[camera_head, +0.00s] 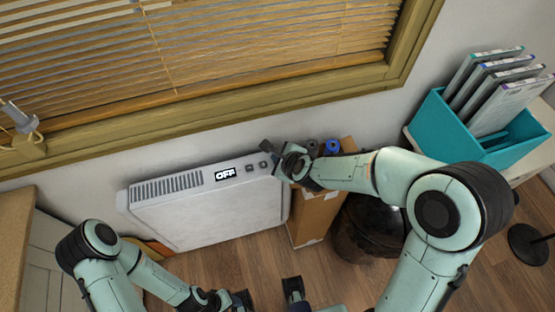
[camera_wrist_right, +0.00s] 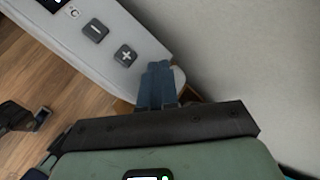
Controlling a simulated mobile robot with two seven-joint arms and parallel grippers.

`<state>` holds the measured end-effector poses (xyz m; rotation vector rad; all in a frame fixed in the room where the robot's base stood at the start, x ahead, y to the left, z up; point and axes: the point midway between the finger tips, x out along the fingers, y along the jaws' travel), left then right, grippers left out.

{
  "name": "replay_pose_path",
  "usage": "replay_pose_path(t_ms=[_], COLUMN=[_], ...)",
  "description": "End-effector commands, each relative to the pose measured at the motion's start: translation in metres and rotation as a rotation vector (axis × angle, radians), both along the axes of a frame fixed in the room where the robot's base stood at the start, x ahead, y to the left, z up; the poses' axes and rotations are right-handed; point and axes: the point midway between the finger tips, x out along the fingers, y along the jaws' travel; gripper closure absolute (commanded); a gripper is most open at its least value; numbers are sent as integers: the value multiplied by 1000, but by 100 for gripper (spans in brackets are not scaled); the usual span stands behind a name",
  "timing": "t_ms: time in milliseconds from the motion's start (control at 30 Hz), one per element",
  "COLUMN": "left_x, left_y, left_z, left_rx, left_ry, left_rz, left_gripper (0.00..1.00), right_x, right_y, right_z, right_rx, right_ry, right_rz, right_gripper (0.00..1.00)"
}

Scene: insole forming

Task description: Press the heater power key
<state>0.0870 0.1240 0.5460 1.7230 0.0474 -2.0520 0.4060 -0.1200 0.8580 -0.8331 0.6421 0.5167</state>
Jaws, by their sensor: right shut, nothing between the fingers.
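The white heater (camera_head: 210,215) stands below the window, and its display (camera_head: 225,173) reads OFF. In the right wrist view, a minus key (camera_wrist_right: 95,31) and a plus key (camera_wrist_right: 125,55) show on its top. I cannot make out a power key; the fingers may hide it. My right gripper (camera_head: 272,158) is at the heater's right end, shut and empty. Its blue fingers (camera_wrist_right: 158,85) lie just past the plus key, over the heater's end; I cannot tell whether they touch it. My left gripper (camera_head: 268,296) is low at the bottom edge, away from the heater, partly cut off.
A cardboard box (camera_head: 316,215) stands right of the heater, with rolled items in it. A dark round bin (camera_head: 370,228) is beside it. A teal file holder (camera_head: 480,130) is at the right. The wall and window sill (camera_head: 230,105) are close behind the heater. Wooden floor is clear in front.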

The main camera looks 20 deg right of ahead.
Motion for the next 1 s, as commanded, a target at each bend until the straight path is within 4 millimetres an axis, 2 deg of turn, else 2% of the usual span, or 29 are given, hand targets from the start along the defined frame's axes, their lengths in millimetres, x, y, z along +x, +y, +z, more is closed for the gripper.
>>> replay_pose_path(t_ms=[267, 567, 867, 1000], left_x=[0, 3, 3, 4], left_y=[0, 0, 0, 0], left_z=[-2, 9, 9, 15], left_rx=[0, 0, 0, 0], left_ry=[0, -3, -3, -6], left_rz=[0, 0, 0, 0], left_gripper=[51, 51, 51, 51], right_x=[0, 0, 0, 0], right_y=[0, 0, 0, 0], right_z=[-2, 11, 10, 16], right_rx=[0, 0, 0, 0], right_ry=[0, -2, 0, 0], right_rz=[0, 1, 0, 0], right_gripper=[100, 100, 100, 100])
